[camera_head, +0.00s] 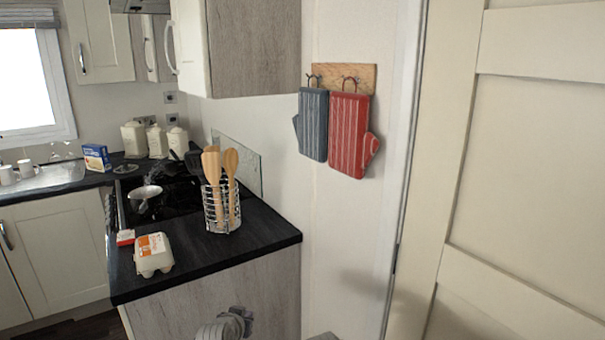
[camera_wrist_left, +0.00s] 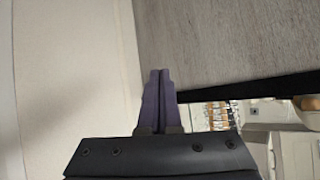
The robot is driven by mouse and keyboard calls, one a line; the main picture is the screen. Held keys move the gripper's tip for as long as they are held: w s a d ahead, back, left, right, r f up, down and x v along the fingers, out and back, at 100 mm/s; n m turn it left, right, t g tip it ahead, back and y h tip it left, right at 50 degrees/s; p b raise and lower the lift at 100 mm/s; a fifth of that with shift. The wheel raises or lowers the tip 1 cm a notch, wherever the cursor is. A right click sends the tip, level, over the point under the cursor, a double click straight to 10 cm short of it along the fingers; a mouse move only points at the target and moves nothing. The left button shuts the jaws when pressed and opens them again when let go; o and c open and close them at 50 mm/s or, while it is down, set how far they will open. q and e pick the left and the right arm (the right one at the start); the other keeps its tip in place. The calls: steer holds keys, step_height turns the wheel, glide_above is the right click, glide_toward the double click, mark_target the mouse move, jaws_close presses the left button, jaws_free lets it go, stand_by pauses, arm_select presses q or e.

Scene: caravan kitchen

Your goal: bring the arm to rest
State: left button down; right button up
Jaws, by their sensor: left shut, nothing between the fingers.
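My left gripper (camera_head: 240,314) shows at the bottom of the head view, low in front of the grey wood end panel of the counter. In the left wrist view its two purple fingers (camera_wrist_left: 158,78) are pressed together with nothing between them. They point toward the grey wood panel (camera_wrist_left: 225,45) and the pale wall (camera_wrist_left: 65,70). I cannot tell how large the gap to the panel is. My right gripper is not in view.
The black counter (camera_head: 262,238) carries an egg carton (camera_head: 153,254), a wire utensil holder (camera_head: 222,208) and a small pan (camera_head: 145,193) on the hob. Red (camera_head: 348,135) and grey (camera_head: 313,125) oven mitts hang on the wall. A cream door (camera_head: 520,170) stands at right.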

arm_select(q)
steer(key=s+d+r+g+y+p, duration=0.1)
steer(key=s+d+g+p, duration=0.3)
steer(key=s, duration=0.6)
steer(key=s+d+m+g+y+p, duration=0.1)
steer(key=s+d+g+p, duration=0.4)
steer(key=s, duration=0.6)
steer(key=shift+d+r+m+g+y, duration=0.2)
steer(key=shift+r+m+g+y, duration=0.15)
steer(key=shift+g, duration=0.85)
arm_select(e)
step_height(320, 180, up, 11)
arm_select(q)
steer(key=c, duration=1.6)
jaws_free()
steer(key=shift+w, duration=0.1)
